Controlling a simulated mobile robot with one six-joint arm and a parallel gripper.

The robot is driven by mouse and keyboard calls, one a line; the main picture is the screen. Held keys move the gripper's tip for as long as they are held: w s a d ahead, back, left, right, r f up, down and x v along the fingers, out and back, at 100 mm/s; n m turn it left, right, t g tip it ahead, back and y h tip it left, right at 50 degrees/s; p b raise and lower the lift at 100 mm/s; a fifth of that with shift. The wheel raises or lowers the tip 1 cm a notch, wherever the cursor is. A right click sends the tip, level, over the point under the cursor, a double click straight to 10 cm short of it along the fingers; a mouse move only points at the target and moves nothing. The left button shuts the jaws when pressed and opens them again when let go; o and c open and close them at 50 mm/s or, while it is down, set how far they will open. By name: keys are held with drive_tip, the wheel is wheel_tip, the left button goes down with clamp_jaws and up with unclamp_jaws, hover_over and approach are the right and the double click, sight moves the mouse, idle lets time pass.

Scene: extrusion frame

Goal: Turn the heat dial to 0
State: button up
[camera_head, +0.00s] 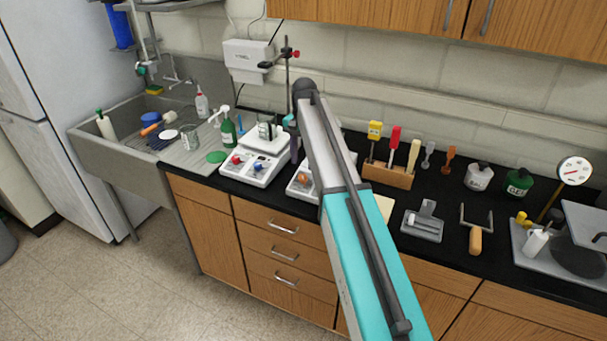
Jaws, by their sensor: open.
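A white hotplate (254,166) stands on the black counter left of my arm. Its front panel carries a red dial (237,159) and a blue dial (258,165). A second white hotplate (298,189) with an orange dial (303,177) is partly hidden behind my arm. No dial markings are readable, so I cannot tell which one is the heat dial or its setting. My gripper (293,143) hangs below the arm's dark end joint, near the back right of the first hotplate. It is open, but its fingers are small and partly hidden. It appears apart from the dials.
A beaker sits on the first hotplate. A stand (288,62) rises behind it. The sink (110,150) and a green bottle (228,133) are left. A wooden tool rack (388,175), a grey tray (422,224) and a balance-like device are right. Cabinets overhang the back.

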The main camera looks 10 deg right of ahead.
sight(303, 176)
drive_tip(key=shift+f+b, duration=1.25)
drive_tip(key=shift+f, duration=1.75)
drive_tip(key=c, duration=1)
drive_tip(key=shift+c, duration=0.2)
